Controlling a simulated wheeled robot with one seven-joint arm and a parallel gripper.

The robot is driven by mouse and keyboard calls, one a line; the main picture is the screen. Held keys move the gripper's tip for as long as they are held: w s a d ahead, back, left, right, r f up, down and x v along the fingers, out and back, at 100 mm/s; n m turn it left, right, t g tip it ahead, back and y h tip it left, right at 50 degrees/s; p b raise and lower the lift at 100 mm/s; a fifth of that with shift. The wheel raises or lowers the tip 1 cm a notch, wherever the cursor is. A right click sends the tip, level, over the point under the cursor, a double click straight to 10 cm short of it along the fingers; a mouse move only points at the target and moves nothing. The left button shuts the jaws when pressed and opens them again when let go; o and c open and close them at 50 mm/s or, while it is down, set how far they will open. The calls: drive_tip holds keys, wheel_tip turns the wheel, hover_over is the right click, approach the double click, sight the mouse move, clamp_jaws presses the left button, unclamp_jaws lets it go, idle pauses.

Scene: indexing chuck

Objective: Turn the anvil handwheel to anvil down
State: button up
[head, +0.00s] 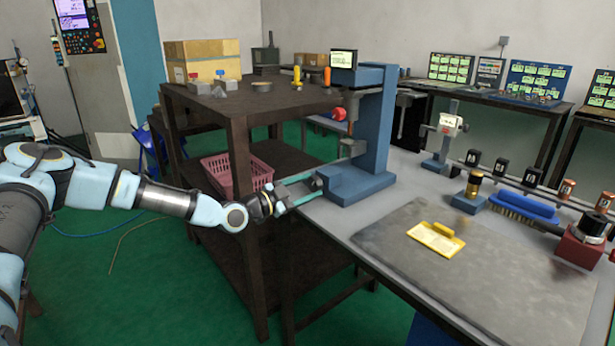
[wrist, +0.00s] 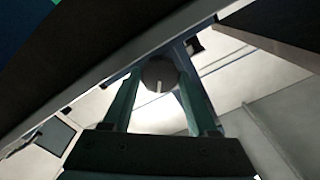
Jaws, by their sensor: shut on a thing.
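The blue bench tester (head: 372,125) stands at the left edge of the grey bench, with a display on top and a small anvil (head: 352,147) above its base. The handwheel shows in the wrist view as a round grey knob (wrist: 160,74) with a white line mark on its face. In the head view it is a small dark shape at the left side of the blue base, mostly hidden by the fingers. My gripper (head: 312,188) reaches it from the left. Its two green fingers (wrist: 158,88) are shut on the knob, one on each side.
A dark shelf table (head: 240,112) with boxes and a pink basket (head: 216,170) stands close to my arm. On the bench are a grey mat (head: 440,290), a yellow tag (head: 436,238), a blue brush (head: 525,206) and a gauge stand (head: 445,135). Green floor is open at lower left.

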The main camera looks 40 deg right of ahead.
drive_tip(key=n+p, duration=0.1)
drive_tip(key=n, duration=0.2)
drive_tip(key=shift+r+n, duration=0.1)
drive_tip(key=shift+n, duration=0.3)
drive_tip(key=shift+n+p, duration=0.4)
drive_tip(key=shift+n, duration=1.3)
drive_tip(key=o, duration=1.4)
drive_tip(key=shift+w+a+b, duration=0.15)
drive_tip(key=shift+a+b, duration=0.65)
drive_tip(key=shift+a, duration=1.9)
drive_tip(key=shift+w+a+b, duration=0.15)
drive_tip(key=shift+a+b, duration=0.65)
drive_tip(key=shift+a, duration=1.9)
